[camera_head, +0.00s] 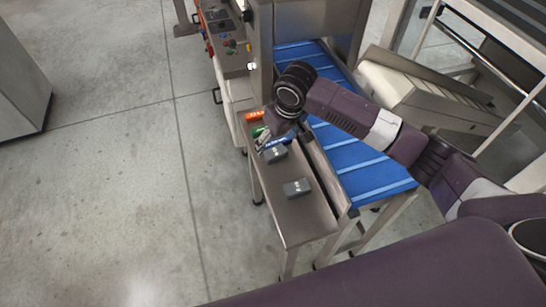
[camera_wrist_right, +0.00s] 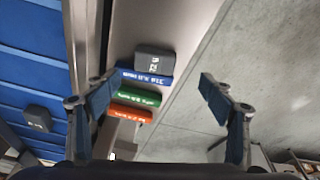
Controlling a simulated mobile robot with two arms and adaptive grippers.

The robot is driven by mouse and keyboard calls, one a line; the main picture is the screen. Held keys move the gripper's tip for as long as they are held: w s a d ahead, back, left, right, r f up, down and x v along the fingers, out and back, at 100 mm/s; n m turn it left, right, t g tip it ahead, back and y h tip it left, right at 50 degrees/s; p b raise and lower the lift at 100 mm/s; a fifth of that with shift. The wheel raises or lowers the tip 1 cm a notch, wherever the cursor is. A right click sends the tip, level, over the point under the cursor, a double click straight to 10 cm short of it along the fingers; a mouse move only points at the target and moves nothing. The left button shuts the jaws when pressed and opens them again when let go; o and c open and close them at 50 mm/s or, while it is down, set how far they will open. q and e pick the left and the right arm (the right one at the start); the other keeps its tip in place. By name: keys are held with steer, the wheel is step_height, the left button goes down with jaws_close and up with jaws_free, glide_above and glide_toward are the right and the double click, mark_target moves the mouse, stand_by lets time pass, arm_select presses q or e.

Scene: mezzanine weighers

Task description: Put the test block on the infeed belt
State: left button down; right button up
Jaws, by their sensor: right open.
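A narrow steel side table (camera_head: 307,220) holds a dark grey block (camera_head: 297,187) with white marks near its front end. A second dark grey block (camera_head: 277,154) lies farther back; one such block also shows in the right wrist view (camera_wrist_right: 154,61). I cannot tell which is the test block. The blue ribbed infeed belt (camera_head: 355,165) runs beside the table on the right. In the right wrist view, another dark grey block (camera_wrist_right: 37,118) appears on the blue belt. My right gripper (camera_head: 276,138) is open and empty above the table's back part. My left gripper is out of view.
Blue (camera_wrist_right: 146,78), green (camera_wrist_right: 137,97) and orange (camera_wrist_right: 130,115) labelled bars lie in a row beside the grey block. A machine with a control panel (camera_head: 228,45) stands behind the table. Open concrete floor (camera_head: 120,180) lies left. My right arm crosses above the belt.

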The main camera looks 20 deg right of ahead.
mark_target(275, 151)
steer(key=shift+m, duration=0.5)
steer(key=x, duration=0.8)
steer(key=shift+w+d, duration=0.2)
steer(key=shift+d, duration=0.25)
steer(key=shift+r, duration=0.1)
steer(key=c, duration=1.4)
